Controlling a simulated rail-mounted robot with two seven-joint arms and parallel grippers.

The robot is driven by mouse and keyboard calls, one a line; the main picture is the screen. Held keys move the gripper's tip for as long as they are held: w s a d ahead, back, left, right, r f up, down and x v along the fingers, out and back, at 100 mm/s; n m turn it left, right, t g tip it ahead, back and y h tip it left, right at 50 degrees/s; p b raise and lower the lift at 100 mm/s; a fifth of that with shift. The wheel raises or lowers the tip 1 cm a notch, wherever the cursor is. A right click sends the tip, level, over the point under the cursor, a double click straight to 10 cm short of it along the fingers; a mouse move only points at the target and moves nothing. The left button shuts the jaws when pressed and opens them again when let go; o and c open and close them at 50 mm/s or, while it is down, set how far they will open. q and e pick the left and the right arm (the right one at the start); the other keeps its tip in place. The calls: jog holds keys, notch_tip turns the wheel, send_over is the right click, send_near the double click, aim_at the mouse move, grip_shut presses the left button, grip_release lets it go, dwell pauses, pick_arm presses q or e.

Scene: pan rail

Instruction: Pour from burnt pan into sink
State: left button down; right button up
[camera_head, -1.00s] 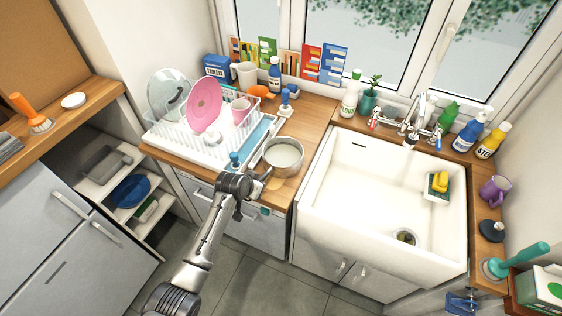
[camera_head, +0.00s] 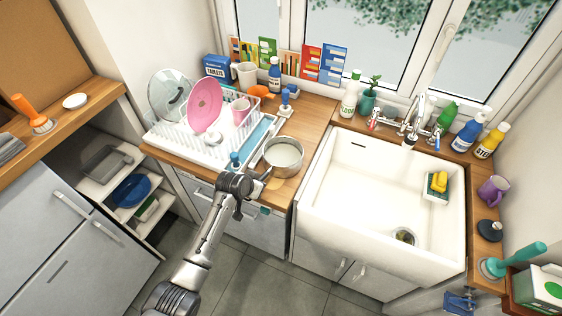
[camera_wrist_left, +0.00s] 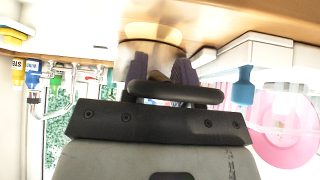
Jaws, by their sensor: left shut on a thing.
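The pan (camera_head: 284,155) is a small grey metal pot with pale contents, upright on the wooden counter just left of the sink. My left gripper (camera_head: 262,180) is at the pan's near side, shut on its handle, which is mostly hidden by the fingers. In the left wrist view the gripper's fingers (camera_wrist_left: 162,72) close in front of the pan (camera_wrist_left: 152,38). The sink (camera_head: 375,195) is a white, empty basin to the right, with a drain near its front. My right gripper is not in view.
A dish rack (camera_head: 190,145) with a pink plate (camera_head: 204,104) stands left of the pan. A tap (camera_head: 413,125) and several bottles line the back of the sink. A yellow sponge (camera_head: 439,182) sits in a holder on the sink's right side.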

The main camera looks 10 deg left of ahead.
pick_arm(q)
jog(key=shift+w+r+p, duration=0.15)
jog(key=shift+r+p, duration=0.15)
jog(key=shift+r, duration=0.2)
dwell(0.3)
jog(key=shift+r, duration=0.1)
dwell(0.4)
jog(key=shift+r+p, duration=0.1)
jog(key=shift+p, duration=0.25)
dwell(0.5)
jog(key=shift+r+p, duration=0.3)
jog(key=shift+p, duration=0.15)
dwell(0.3)
jog(key=shift+r, duration=0.15)
dwell(0.6)
jog(key=shift+r+p, duration=0.25)
jog(key=shift+p, duration=0.15)
jog(key=shift+r+p, duration=0.65)
jog(key=shift+p, duration=0.15)
jog(key=shift+r+p, duration=0.55)
jog(key=shift+p, duration=0.1)
